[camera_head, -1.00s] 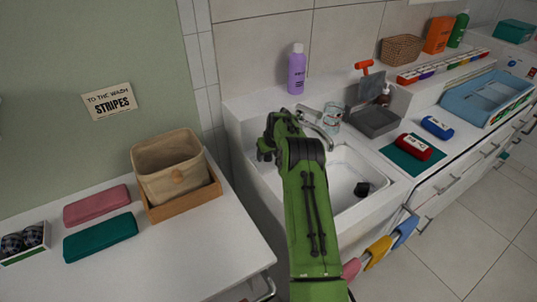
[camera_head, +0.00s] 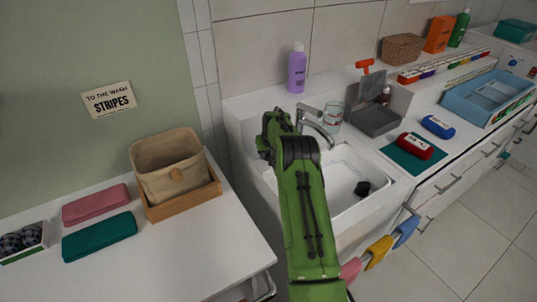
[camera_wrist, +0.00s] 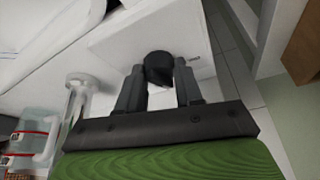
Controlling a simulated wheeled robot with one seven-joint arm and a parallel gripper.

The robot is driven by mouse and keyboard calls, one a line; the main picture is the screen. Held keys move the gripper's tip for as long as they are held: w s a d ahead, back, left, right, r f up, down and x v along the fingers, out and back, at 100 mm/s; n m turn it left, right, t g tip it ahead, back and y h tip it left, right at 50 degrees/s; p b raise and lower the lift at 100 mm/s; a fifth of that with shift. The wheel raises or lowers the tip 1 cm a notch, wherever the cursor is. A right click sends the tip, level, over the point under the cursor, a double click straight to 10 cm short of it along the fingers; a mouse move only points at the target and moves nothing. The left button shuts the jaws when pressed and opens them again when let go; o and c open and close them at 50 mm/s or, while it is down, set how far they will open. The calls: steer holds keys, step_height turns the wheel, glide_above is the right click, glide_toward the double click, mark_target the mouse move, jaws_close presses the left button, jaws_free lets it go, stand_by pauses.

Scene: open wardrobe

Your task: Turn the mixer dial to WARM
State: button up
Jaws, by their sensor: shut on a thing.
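The mixer dial (camera_wrist: 159,62) is a dark round knob on a white surface in the wrist view. Small dark lettering shows just right of it, too small to read. My gripper (camera_wrist: 158,76) has one finger on each side of the knob and is shut on it. In the head view my gripper (camera_head: 268,142) is at the left end of the sink, mostly hidden by my green arm. The dial and its marks are hidden there. The metal tap (camera_head: 318,118) stands just right of my gripper.
The white sink (camera_head: 345,205) holds a small black object (camera_head: 362,188). A purple bottle (camera_head: 297,70) stands behind, and a glass jar (camera_head: 333,117) stands beside the tap. A beige basket (camera_head: 168,165) sits on the left counter. Grey caddy (camera_head: 375,122) is to the right.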

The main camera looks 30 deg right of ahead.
steer(key=shift+a+m+g+h, duration=0.15)
steer(key=shift+m+h, duration=0.2)
steer(key=shift+m, duration=0.65)
steer(key=shift+m+g+h, duration=0.15)
steer(key=shift+m+h, duration=0.2)
steer(key=shift+m, duration=0.65)
steer(key=o, duration=1)
steer(key=shift+r, duration=0.1)
steer(key=v, duration=1.5)
steer(key=shift+r+p, duration=0.3)
